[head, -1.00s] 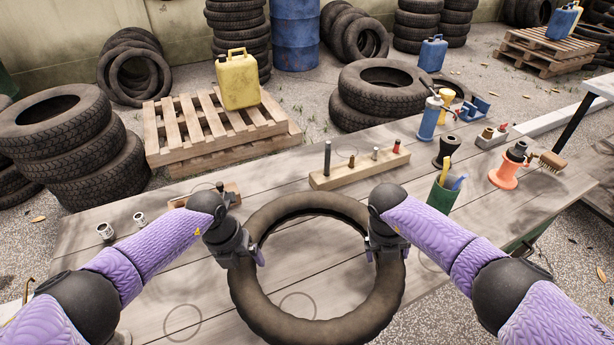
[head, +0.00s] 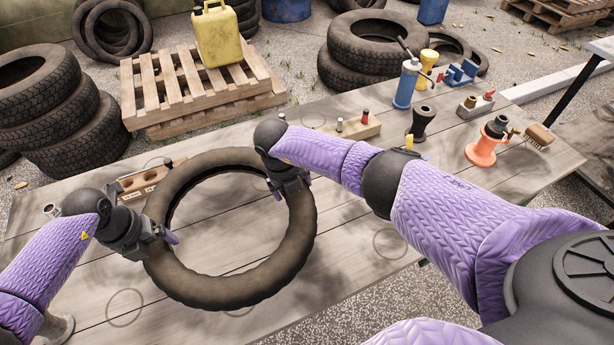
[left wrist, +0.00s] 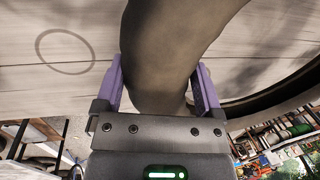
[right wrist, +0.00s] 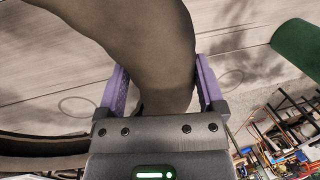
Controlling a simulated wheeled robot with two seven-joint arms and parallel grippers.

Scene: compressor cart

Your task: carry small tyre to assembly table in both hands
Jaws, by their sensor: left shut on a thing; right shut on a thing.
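The small tyre (head: 297,243) is a dark brown ring, held roughly level over the grey plank assembly table (head: 392,278). I cannot tell whether it touches the planks. My left gripper (head: 160,238) is shut on the tyre's left side. In the left wrist view the purple fingers (left wrist: 160,85) straddle the tyre's tube (left wrist: 165,50). My right gripper (head: 285,185) is shut on the tyre's upper right side. In the right wrist view its fingers (right wrist: 160,85) also straddle the tube (right wrist: 140,35).
The front right of the table is bare.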

